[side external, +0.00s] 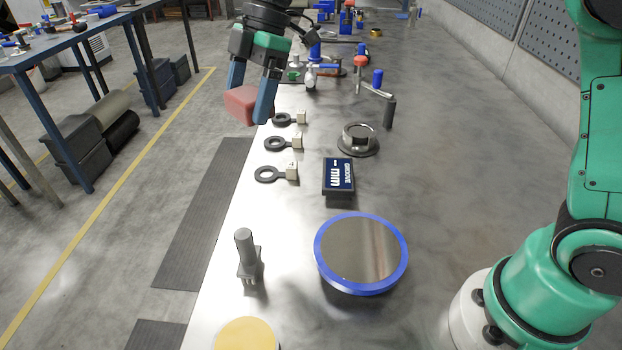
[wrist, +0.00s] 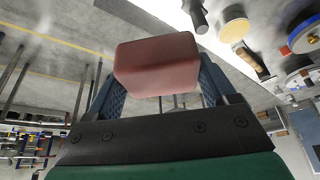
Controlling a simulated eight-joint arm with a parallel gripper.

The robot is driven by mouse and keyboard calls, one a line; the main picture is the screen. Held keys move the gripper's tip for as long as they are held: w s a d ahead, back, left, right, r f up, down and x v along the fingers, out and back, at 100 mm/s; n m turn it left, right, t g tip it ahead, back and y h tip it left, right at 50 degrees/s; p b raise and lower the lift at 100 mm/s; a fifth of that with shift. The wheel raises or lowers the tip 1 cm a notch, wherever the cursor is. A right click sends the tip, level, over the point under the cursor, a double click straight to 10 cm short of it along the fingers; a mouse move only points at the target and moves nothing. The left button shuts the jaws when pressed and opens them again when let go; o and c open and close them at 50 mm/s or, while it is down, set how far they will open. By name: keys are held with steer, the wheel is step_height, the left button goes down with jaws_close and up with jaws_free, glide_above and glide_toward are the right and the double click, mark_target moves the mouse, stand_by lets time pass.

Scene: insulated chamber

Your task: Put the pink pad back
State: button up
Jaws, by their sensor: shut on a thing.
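The pink pad (side external: 242,104) is a rounded pink block. My gripper (side external: 252,98) is shut on it, with a blue finger on each side. It holds the pad up high, at the table's left edge in the side view. In the wrist view the pad (wrist: 157,65) sits between the two dark blue fingers (wrist: 158,88), clear of any surface. Where the pad belongs cannot be told from these frames.
Several black rings with pale blocks (side external: 276,143) line the table's left edge. A dark labelled box (side external: 338,176), a blue-rimmed disc (side external: 360,250), a grey post (side external: 246,252) and a yellow disc (side external: 246,336) stand nearer. The table's right middle (side external: 450,170) is clear.

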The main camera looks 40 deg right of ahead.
mark_target(259, 218)
steer(key=shift+w+f, duration=0.2)
steer(key=shift+f, duration=0.1)
step_height(259, 218, down, 19)
steer(key=shift+f, duration=0.15)
steer(key=shift+f, duration=0.15)
steer(key=o, duration=1.2)
steer(key=v, duration=1.2)
steer(key=shift+s+d+r+m+t+h, duration=0.45)
steer(key=shift+s+d+m+t+h, duration=0.5)
steer(key=shift+s+m, duration=1.6)
steer(key=shift+s+d+r+m+t+h, duration=0.5)
steer(key=shift+s+d+m+t, duration=0.9)
steer(key=shift+m, duration=2.05)
steer(key=shift+s+d+r+m+t+h, duration=0.35)
steer(key=shift+s+d+m+t+h, duration=0.75)
steer(key=shift+s+m, duration=1.55)
steer(key=shift+w+a+m+y, duration=0.15)
steer(key=shift+w+m+y, duration=0.1)
steer(key=shift+w+m, duration=0.1)
